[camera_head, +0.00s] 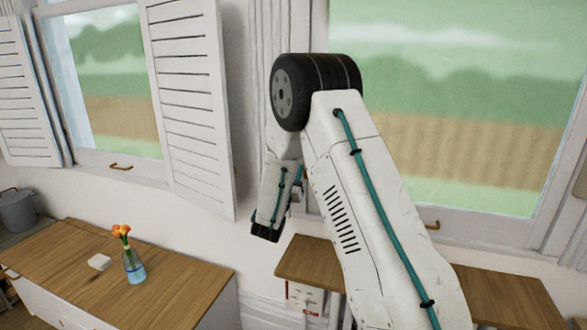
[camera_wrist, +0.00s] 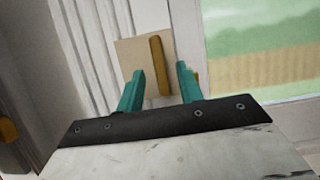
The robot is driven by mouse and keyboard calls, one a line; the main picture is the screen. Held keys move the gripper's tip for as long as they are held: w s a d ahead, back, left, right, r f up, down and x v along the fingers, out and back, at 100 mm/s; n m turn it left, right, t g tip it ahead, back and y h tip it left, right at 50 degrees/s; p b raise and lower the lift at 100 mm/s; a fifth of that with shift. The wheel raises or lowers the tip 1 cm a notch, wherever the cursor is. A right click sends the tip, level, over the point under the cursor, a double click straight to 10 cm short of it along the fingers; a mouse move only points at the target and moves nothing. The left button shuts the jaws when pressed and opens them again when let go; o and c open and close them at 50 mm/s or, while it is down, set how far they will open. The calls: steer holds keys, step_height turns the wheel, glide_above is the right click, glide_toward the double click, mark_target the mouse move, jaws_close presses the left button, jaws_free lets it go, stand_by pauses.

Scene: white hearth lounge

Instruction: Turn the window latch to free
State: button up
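The window latch shows in the wrist view as a tan-yellow bar-shaped handle (camera_wrist: 156,50), nearly upright with a slight tilt, on a pale beige square plate (camera_wrist: 129,52) beside the window frame. My gripper (camera_wrist: 160,70) is open, with one teal finger on each side of the handle in the picture. Gaps show on both sides, and I cannot tell whether the fingertips reach the handle's depth. Nothing is held. In the head view the latch cannot be made out, and my arm covers part of the wall and window there.
The right window (camera_head: 470,100) has a brass pull (camera_head: 432,225) on its lower frame. A white shutter (camera_head: 190,100) stands left of my arm. Below are a wooden counter (camera_head: 190,285) with a flower vase (camera_head: 134,266) and a wooden shelf (camera_head: 308,262).

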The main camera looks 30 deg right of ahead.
steer(key=v, duration=0.5)
steer(key=shift+s+a+f, duration=0.2)
steer(key=shift+a, duration=0.05)
